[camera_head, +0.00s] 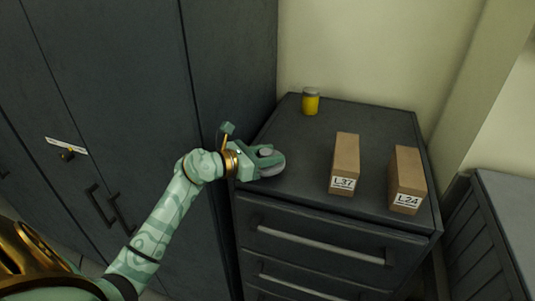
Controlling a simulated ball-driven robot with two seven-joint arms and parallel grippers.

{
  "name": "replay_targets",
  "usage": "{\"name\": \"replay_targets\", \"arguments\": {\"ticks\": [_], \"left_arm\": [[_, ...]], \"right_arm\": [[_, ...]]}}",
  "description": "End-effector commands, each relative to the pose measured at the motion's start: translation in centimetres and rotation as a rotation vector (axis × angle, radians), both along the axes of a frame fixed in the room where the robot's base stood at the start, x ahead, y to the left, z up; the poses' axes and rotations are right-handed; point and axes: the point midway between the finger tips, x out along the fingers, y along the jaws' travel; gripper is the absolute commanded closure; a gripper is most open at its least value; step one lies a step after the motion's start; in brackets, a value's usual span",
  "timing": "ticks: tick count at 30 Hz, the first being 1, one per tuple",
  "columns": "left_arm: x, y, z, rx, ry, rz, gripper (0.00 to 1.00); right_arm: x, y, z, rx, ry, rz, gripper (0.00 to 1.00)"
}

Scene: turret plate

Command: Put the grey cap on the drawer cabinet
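The grey cap (273,171) is a pale, round disc at the front left corner of the drawer cabinet's top. The dark drawer cabinet (283,133) stands right of centre, with long pale handles on its drawers. My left gripper (267,154) is at the cap, with its fingers around a small raised grey part of it. The gripper looks shut on the cap and partly covers it. I cannot tell whether the cap touches the cabinet top or is just above it. My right gripper is not in view.
A yellow jar (311,104) with a grey lid stands at the back of the cabinet top. Two brown boxes, L37 (345,160) and L24 (407,178), stand at the right. The left and middle of the top are clear. A tall dark cupboard (110,80) rises close on the left.

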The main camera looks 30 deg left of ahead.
Motion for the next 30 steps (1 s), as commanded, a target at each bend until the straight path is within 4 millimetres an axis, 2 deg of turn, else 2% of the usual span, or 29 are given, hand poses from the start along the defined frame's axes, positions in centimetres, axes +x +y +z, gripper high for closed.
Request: {"name": "replay_targets", "arguments": {"ticks": [10, 13, 17, 24, 30], "left_arm": [[-0.1, 0.0, 0.0, -0.001, 0.000, -0.001, 0.47], [-0.8, 0.4, 0.1, 0.000, 0.000, 0.000, 0.47], [-3.0, 1.3, 0.4, 0.005, 0.001, -0.002, 0.47], [-7.9, 3.7, 1.4, 0.003, 0.002, 0.000, 0.47], [-10.3, 4.8, 2.1, 0.000, 0.000, 0.000, 0.47]], "right_arm": [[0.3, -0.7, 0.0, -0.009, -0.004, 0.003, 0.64], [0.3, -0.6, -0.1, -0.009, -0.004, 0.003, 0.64], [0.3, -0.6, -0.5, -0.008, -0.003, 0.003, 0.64], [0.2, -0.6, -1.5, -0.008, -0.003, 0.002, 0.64], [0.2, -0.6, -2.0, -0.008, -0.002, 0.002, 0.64]]}}
